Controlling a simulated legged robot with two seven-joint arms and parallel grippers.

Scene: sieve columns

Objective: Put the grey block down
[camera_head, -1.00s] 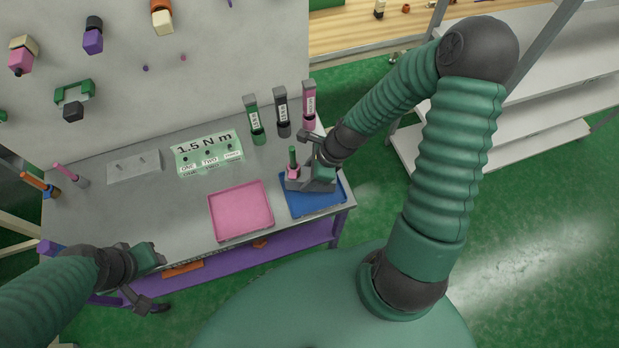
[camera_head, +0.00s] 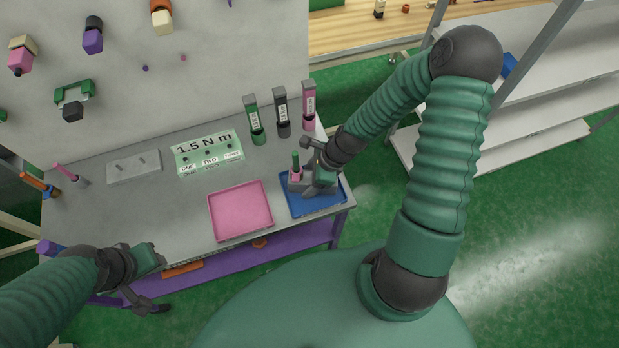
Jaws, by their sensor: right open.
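A grey block (camera_head: 298,187) sits in the blue tray (camera_head: 318,208) at the right end of the workbench. A pink and green peg (camera_head: 295,168) stands upright at the block. My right gripper (camera_head: 316,172) is open, low over the tray, right beside the block. Its fingers hide part of the block, and I cannot tell whether they touch it. My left gripper (camera_head: 152,281) is at the front left edge of the bench, with its fingers apart and nothing visible between them.
An empty pink tray (camera_head: 240,211) lies left of the blue one. Green, dark and pink labelled holders (camera_head: 282,112) stand behind it. A 1.5 N m sign (camera_head: 209,152) and a grey plate (camera_head: 133,167) lie further left. White shelves (camera_head: 540,85) stand at the right.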

